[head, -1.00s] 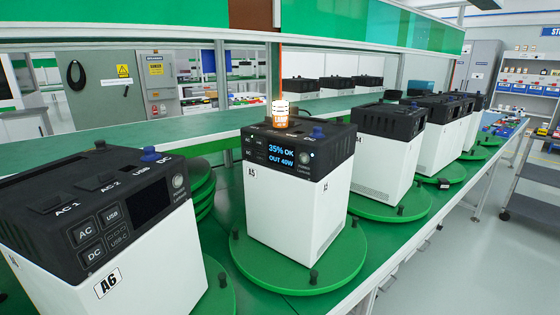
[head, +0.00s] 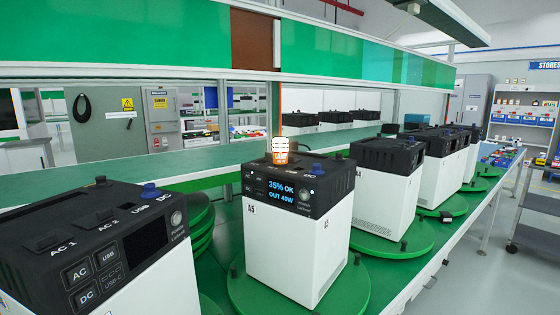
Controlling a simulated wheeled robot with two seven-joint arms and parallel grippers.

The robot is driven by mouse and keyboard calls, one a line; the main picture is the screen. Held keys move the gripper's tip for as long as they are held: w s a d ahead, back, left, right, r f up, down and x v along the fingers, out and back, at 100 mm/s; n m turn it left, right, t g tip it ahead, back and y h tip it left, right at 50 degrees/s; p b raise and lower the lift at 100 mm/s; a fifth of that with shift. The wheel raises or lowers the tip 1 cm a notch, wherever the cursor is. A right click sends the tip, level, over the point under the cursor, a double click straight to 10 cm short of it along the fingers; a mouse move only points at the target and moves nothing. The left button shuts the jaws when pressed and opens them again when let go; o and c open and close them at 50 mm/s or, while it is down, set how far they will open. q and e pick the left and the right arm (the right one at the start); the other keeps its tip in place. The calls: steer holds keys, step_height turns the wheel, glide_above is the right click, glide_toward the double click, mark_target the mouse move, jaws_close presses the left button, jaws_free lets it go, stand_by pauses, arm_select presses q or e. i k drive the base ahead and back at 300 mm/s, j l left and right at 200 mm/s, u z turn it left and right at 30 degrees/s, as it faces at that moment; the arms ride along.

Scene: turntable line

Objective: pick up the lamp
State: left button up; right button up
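The lamp (head: 280,151) is a small, glowing orange and white piece. It stands upright on the black top of the power unit marked A5 (head: 290,235), towards the back of that top. The unit's screen (head: 290,190) is lit and reads 35% OK, OUT 40W or similar. Unit A5 stands on a green round turntable (head: 342,290). Neither of my grippers shows in the head view.
Another unit (head: 150,270) stands close at the left front, its screen dark. More units, such as the one at the right (head: 384,200), stand in a row on green turntables. A green shelf (head: 160,170) runs behind.

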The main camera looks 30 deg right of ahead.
mark_target(280, 146)
steer(key=l+u, duration=0.4)
steer(key=l, duration=0.45)
steer(key=l+u, duration=0.35)
steer(key=l, duration=0.45)
